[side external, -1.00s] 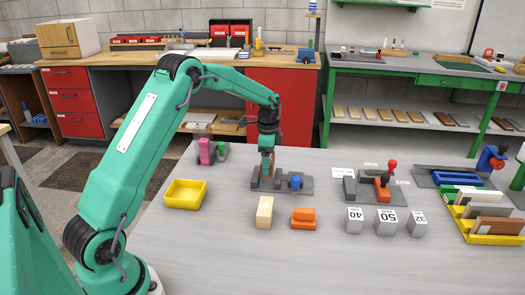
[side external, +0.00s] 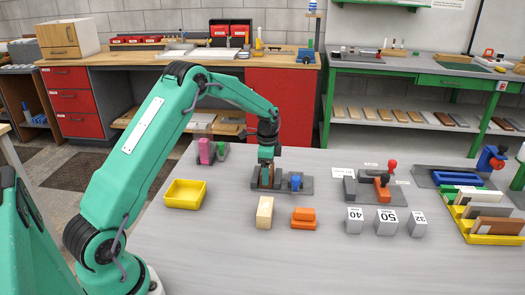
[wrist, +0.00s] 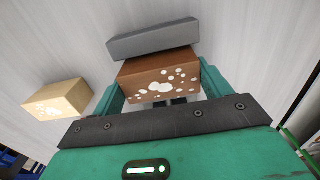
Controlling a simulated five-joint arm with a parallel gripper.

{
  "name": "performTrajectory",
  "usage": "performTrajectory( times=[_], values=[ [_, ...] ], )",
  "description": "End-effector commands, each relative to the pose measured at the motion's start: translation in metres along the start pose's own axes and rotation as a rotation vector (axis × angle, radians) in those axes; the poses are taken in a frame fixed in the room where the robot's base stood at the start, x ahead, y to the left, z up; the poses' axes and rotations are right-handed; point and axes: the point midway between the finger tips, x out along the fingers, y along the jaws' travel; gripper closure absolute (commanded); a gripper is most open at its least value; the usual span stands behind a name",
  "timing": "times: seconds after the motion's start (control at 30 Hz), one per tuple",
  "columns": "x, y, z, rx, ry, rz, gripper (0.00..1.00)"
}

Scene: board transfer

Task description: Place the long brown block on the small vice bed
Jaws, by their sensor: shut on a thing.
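The long brown block (wrist: 160,80), with white specks on its face, is between the two green fingers of my gripper (wrist: 163,88) in the wrist view. My gripper (side external: 267,166) is shut on it and points down at the small grey vice bed (side external: 277,187) in the side view. The brown block (side external: 265,177) shows there as a small patch below the fingers, at the left part of the bed. A grey jaw bar (wrist: 153,39) lies just beyond the block in the wrist view. I cannot tell whether the block touches the bed.
A pale wood block (side external: 264,212) and an orange piece (side external: 303,217) are in front. A yellow tray (side external: 185,194) is left; a red-handled clamp (side external: 383,183) is right.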

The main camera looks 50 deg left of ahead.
Motion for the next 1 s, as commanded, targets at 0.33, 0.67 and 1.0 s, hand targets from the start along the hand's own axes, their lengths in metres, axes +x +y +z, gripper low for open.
performTrajectory(
  times=[0.33,0.67,1.0],
  values=[
    [0.003,0.000,0.000,0.000,0.000,0.000,0.01],
    [0.000,0.000,0.000,0.000,0.000,0.000,0.01],
    [-0.031,-0.001,0.000,0.000,0.002,-0.003,0.01]
  ],
)
